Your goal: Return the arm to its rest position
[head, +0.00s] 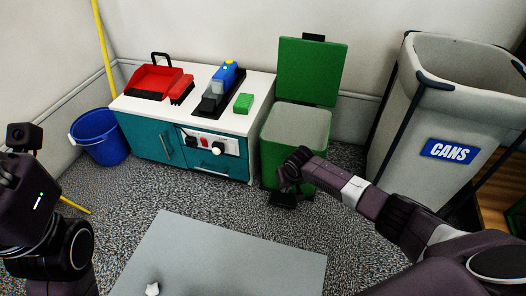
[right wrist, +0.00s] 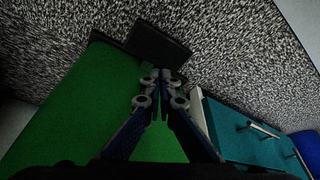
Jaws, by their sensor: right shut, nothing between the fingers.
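My right arm (head: 355,190) reaches in from the right of the head view. My right gripper (head: 283,186) hangs in front of the green bin (head: 267,158), near the floor. In the right wrist view the fingers of my right gripper (right wrist: 161,75) are together with nothing between them. The green bin side (right wrist: 85,115) fills much of that view, and a black pedal (right wrist: 157,46) shows just beyond the fingertips. I cannot tell whether the fingers touch it. Part of my left arm (head: 40,215) shows at the left edge of the head view; its fingers are not visible.
The bin's green lid (head: 311,72) stands open. A teal cabinet (head: 180,150) left of the bin holds a red dustpan (head: 152,80), brush and green sponge (head: 243,103). A CANS bin (head: 410,125) stands right. A blue bucket (head: 101,138) is far left.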

